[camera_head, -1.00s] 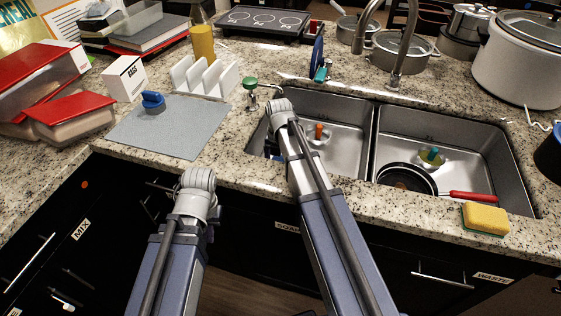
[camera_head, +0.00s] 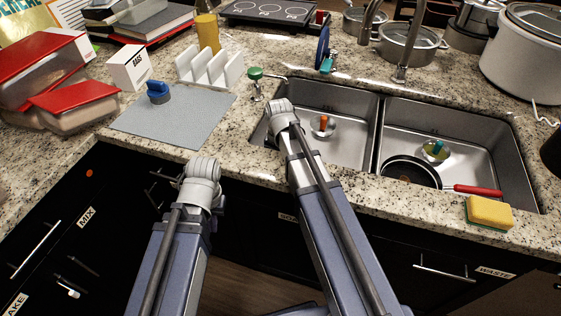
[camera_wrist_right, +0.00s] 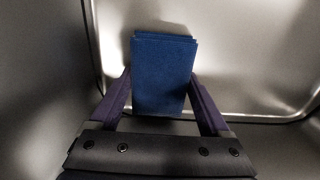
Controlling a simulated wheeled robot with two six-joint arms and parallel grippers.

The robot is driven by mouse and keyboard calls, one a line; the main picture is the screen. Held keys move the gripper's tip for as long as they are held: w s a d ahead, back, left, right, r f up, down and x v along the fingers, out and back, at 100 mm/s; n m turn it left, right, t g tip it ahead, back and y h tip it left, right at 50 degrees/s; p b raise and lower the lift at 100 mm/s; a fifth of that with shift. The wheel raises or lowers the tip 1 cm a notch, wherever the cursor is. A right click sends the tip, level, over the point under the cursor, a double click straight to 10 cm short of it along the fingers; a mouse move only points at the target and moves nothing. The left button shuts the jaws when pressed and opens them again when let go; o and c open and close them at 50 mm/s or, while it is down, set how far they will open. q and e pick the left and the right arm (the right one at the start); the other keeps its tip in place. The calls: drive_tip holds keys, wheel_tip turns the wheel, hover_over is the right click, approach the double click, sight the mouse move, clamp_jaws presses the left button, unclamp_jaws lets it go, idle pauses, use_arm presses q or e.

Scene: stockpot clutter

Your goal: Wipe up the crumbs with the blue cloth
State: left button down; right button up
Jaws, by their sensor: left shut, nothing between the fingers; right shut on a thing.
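The blue cloth (camera_wrist_right: 163,75) is a folded, upright blue block in the right wrist view. My right gripper (camera_wrist_right: 163,98) is shut on it, with a finger on each side. Bare metal walls surround it, as inside a sink basin. In the head view my right arm reaches over the left basin (camera_head: 345,140); its gripper and the cloth are hidden there. My left arm ends at a grey joint in front of the counter edge; the left gripper (camera_head: 203,172) is low there, its fingers hard to make out, with nothing seen in it. I cannot make out any crumbs.
A strainer with an orange knob (camera_head: 322,126) sits in the left basin. The right basin holds a red-handled pan (camera_head: 412,172). A yellow sponge (camera_head: 489,212) lies on the front rim. A grey mat (camera_head: 178,121) with a blue-handled item (camera_head: 158,92) lies left, by a white rack (camera_head: 208,68).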

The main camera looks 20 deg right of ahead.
drive_tip(key=shift+s+a+f, duration=0.1)
drive_tip(key=shift+s+a, duration=0.1)
drive_tip(key=shift+s, duration=0.15)
drive_tip(key=shift+w+d, duration=0.35)
drive_tip(key=shift+w, duration=0.25)
drive_tip(key=shift+w+d, duration=0.35)
drive_tip(key=shift+w, duration=0.25)
drive_tip(key=shift+w+d, duration=0.35)
drive_tip(key=shift+w, duration=0.05)
drive_tip(key=shift+w+d, duration=0.5)
drive_tip(key=shift+w, duration=0.25)
drive_tip(key=shift+w+d, duration=0.5)
drive_tip(key=shift+w, duration=0.2)
